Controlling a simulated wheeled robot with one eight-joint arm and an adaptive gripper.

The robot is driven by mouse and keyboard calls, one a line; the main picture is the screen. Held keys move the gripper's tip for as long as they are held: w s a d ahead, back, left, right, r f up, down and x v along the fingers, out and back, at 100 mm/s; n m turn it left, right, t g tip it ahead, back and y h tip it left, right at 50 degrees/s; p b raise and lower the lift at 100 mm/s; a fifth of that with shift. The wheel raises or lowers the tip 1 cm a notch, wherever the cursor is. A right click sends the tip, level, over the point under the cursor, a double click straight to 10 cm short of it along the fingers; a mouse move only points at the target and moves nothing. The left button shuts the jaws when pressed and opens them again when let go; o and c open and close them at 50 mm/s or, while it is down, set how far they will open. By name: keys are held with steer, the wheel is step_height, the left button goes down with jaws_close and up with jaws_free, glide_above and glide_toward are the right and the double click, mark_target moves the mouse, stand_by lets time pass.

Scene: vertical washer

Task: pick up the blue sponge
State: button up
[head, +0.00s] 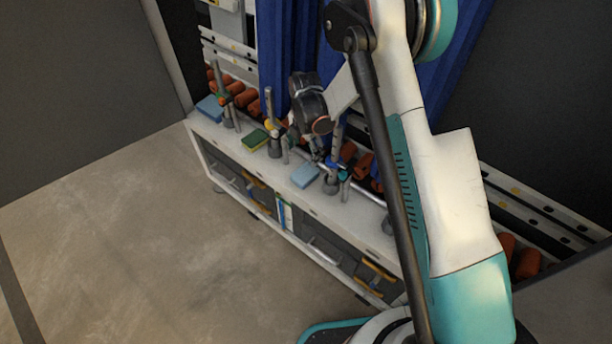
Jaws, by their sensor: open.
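A light blue sponge (305,175) lies flat near the front edge of the white bench top, at the middle of the head view. Another blue sponge (210,108) lies at the far left end of the same bench. My gripper (319,157) is small and partly lost among the fixtures behind it. It hangs just above and behind the nearer blue sponge and looks apart from it. It is open, and nothing shows between its fingers.
A green and yellow sponge (255,140) lies between the two blue ones. Upright metal clamp posts (268,118) and a rail stand along the bench top (228,138). Orange-red cylinders (245,98) and blue curtains (290,45) are behind. The floor (130,220) in front is clear.

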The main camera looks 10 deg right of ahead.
steer(key=b, duration=0.2)
glide_above(307, 172)
steer(key=f, duration=0.6)
steer(key=shift+w+a, duration=0.1)
steer(key=shift+a, duration=0.25)
steer(key=shift+d+f+b, duration=0.15)
steer(key=shift+f+b, duration=0.5)
steer(key=shift+f, duration=0.65)
steer(key=shift+d+f+b, duration=0.15)
steer(key=shift+f+b, duration=0.5)
steer(key=shift+f, duration=0.65)
steer(key=shift+r, duration=0.1)
steer(key=shift+c, duration=0.4)
steer(key=c, duration=0.8)
steer(key=shift+o, duration=0.2)
steer(key=shift+r, duration=0.15)
step_height(307, 172, up, 20)
steer(key=p, duration=0.7)
